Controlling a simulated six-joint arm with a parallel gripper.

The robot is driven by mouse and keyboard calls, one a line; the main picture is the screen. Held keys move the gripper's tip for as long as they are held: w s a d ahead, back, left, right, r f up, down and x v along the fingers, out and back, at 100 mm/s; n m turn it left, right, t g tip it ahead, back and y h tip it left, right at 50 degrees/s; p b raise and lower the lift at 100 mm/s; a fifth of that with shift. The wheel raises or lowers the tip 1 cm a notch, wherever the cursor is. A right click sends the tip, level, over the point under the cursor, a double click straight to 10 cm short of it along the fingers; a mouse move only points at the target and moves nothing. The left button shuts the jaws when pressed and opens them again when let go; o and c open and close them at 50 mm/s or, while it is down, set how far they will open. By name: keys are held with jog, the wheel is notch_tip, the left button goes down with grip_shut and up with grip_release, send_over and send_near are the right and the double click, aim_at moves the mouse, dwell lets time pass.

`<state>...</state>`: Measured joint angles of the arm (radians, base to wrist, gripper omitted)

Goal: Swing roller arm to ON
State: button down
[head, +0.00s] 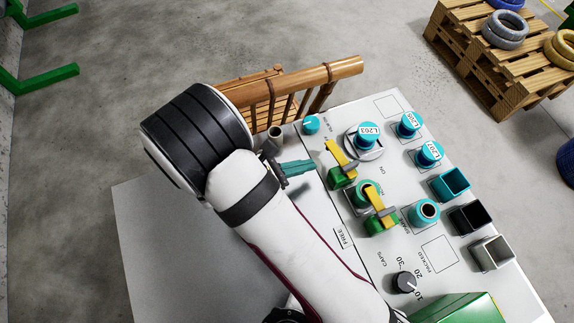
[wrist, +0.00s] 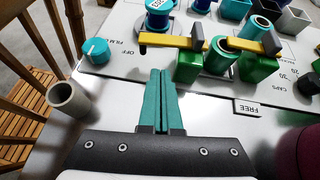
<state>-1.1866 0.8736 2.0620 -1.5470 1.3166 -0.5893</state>
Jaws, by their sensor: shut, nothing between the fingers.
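Two yellow levers on green blocks are on the panel. In the head view, the nearer-left lever (head: 341,160) points toward the upper left from its green block, and the other lever (head: 379,201) stands beside a teal cylinder. In the wrist view, the left lever (wrist: 165,40) lies crosswise with a grey piece at its right end, and the right lever (wrist: 246,46) has a grey piece at its right end. I cannot tell which is the roller arm. My gripper (head: 313,166) has teal fingers closed together, empty, in front of the left lever; they also show in the wrist view (wrist: 161,72).
A teal knob (head: 311,125) marked FILM is at the panel's left edge. A grey tube (wrist: 69,98) stands left of the fingers. Labelled teal spools (head: 368,134) and several square cups (head: 450,183) are farther back. Bare panel lies around the fingers.

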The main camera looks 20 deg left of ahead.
aim_at(335, 145)
jog(key=shift+w+d+f, duration=0.1)
jog(key=shift+w+d, duration=1.3)
jog(key=shift+w, duration=0.3)
jog(key=shift+w+m+g+h, duration=0.3)
jog(key=shift+m, duration=0.1)
jog(key=w+m+g+h, duration=0.1)
jog(key=m+g+h, duration=0.1)
jog(key=m, duration=0.1)
jog(key=shift+w+d, duration=0.1)
jog(key=shift+w, duration=0.3)
jog(key=w+m+g, duration=0.1)
jog(key=g, duration=0.1)
jog(key=d+m+g+h, duration=0.1)
jog(key=m, duration=0.1)
jog(key=w+m+g, duration=0.1)
jog(key=m+g, duration=0.1)
jog(key=shift+w+d+g+h, duration=0.3)
jog(key=shift+h, duration=0.1)
jog(key=shift+w+d+m, duration=0.1)
jog(key=shift+d+m, duration=0.05)
jog(key=shift+m, duration=0.15)
jog(key=shift+w+d, duration=0.4)
jog(key=shift+d, duration=0.1)
jog(key=shift+w+d, duration=0.1)
jog(key=shift+d, duration=0.1)
jog(key=v, duration=0.7)
jog(key=shift+a, duration=0.3)
